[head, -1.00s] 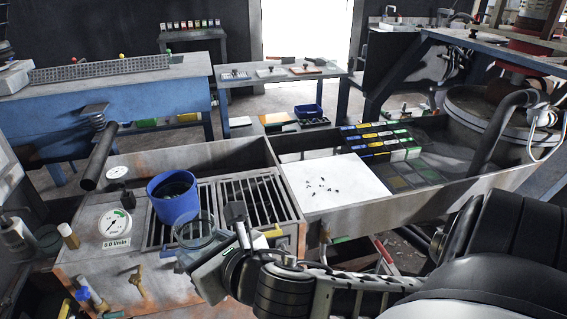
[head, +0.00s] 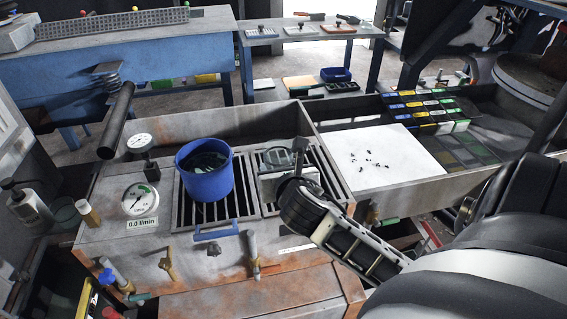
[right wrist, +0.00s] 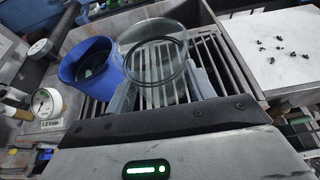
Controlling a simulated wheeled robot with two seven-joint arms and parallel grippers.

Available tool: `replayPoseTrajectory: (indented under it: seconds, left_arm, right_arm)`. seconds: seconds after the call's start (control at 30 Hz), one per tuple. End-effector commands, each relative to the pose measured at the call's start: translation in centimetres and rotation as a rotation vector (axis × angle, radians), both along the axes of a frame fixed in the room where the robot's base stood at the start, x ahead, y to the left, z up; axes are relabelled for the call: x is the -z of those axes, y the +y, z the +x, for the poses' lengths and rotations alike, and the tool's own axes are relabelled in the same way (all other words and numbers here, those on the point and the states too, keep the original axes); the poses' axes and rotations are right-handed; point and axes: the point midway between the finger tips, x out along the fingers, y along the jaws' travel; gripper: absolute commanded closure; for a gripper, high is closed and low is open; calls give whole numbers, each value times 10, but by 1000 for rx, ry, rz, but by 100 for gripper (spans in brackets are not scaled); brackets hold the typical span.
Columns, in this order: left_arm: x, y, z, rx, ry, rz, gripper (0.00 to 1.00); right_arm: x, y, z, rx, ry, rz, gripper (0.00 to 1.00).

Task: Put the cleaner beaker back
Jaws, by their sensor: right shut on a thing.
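The clear glass beaker (head: 274,157) is in my right gripper (head: 282,174), right of the blue bucket (head: 206,178) and over the right-hand slatted grate in the head view. In the right wrist view the glass beaker (right wrist: 152,62) stands between the two fingers of my right gripper (right wrist: 163,90), with its wide round rim facing the camera. The slats show through the glass. The gripper partly hides its lower part, so I cannot tell whether it touches the grate. My left gripper is out of view.
The blue bucket stands on the left-hand grate, close to the beaker. A dial gauge (head: 140,200) stands left of it. A white board (head: 385,185) with small dark bits lies to the right. Color-marked boxes (head: 425,108) stand behind the board.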

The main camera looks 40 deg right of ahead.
Motion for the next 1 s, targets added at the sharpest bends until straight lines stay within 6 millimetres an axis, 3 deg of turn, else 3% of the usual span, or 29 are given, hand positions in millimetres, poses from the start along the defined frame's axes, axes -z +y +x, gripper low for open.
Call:
replayPoseTrajectory:
  seconds: [0.33,0.5,0.77,1.0]
  left_arm:
    - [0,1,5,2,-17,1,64]
    - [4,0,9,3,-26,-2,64]
    - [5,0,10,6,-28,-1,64]
    - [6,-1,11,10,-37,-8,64]
  right_arm:
    - [37,-62,58,4,-1,2,72]
    - [72,-79,75,2,1,3,72]
    - [91,-91,87,-1,-1,1,72]
    - [123,-92,89,0,-1,4,72]
